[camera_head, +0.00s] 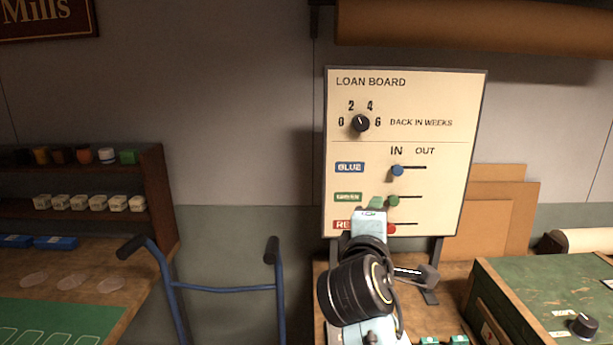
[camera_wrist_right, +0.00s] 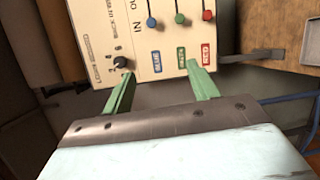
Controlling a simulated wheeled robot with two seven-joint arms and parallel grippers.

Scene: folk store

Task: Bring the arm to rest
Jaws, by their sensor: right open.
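My right arm reaches up in the head view to the loan board (camera_head: 410,100). Its gripper (camera_head: 376,203) is in front of the board's lower left part, seen from behind. In the right wrist view my right gripper (camera_wrist_right: 160,69) has its two green fingers apart with nothing between them. The board's face is beyond the fingertips. The black dial (camera_head: 360,123) is near one fingertip in the wrist view; contact cannot be told. The blue slider (camera_head: 397,170), green slider (camera_head: 393,200) and red slider (camera_head: 390,229) sit at the IN end. My left gripper is not in view.
A green-topped box with a black knob (camera_head: 584,326) stands at the lower right. A blue tubular frame (camera_head: 225,289) stands left of my arm. A shelf (camera_head: 155,195) with small cups and boxes is at the far left. Brown panels (camera_head: 505,225) lean behind the board.

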